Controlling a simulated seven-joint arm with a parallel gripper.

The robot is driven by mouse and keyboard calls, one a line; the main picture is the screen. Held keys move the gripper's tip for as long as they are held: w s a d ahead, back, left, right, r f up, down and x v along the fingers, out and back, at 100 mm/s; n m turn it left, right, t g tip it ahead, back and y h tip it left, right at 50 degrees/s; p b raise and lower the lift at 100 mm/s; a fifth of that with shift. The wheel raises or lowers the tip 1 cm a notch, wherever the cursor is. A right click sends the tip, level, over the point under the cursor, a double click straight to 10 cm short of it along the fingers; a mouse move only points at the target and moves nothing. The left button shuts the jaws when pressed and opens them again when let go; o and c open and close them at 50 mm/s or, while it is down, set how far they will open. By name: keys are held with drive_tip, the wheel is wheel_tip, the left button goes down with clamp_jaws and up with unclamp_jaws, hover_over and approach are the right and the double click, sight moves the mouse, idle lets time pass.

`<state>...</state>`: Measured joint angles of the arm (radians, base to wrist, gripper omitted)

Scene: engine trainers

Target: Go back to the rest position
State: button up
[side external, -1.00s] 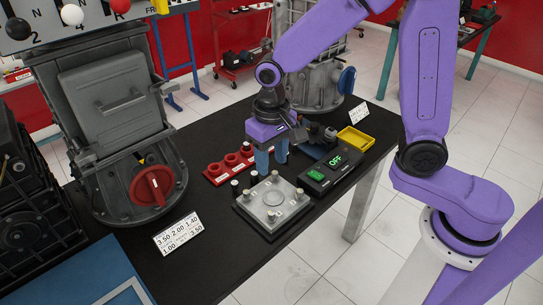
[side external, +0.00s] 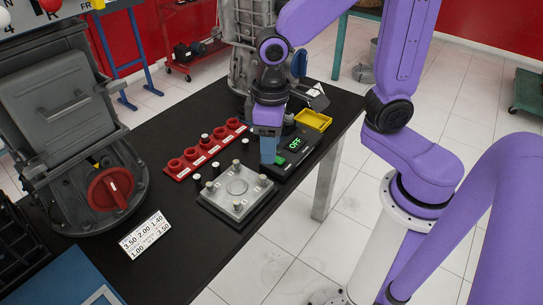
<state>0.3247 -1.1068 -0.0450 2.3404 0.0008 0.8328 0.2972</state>
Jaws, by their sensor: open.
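My gripper (side external: 268,157) is open and points down, its blue fingers between the metal plate and the black switch box, with nothing visible between them. The black switch box (side external: 303,151) has a lit green OFF display (side external: 295,144) and a green button (side external: 281,160) that the fingers partly hide. In the picture the fingertips overlap the box's left end; I cannot tell whether they touch it. My arm reaches down from the top right.
The metal plate (side external: 236,186) carries several short pegs. A red rack (side external: 206,152) with round cups lies behind it. A yellow tray (side external: 313,120), a number card (side external: 145,235) and a large grey housing with a red knob (side external: 110,188) share the black table (side external: 190,245).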

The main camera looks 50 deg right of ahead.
drive_tip(key=s+d+n, duration=0.3)
drive_tip(key=s, duration=0.3)
drive_tip(key=s+d+r+n, duration=0.1)
drive_tip(key=s+d+n, duration=0.3)
drive_tip(key=s, duration=0.3)
drive_tip(key=shift+r, duration=0.3)
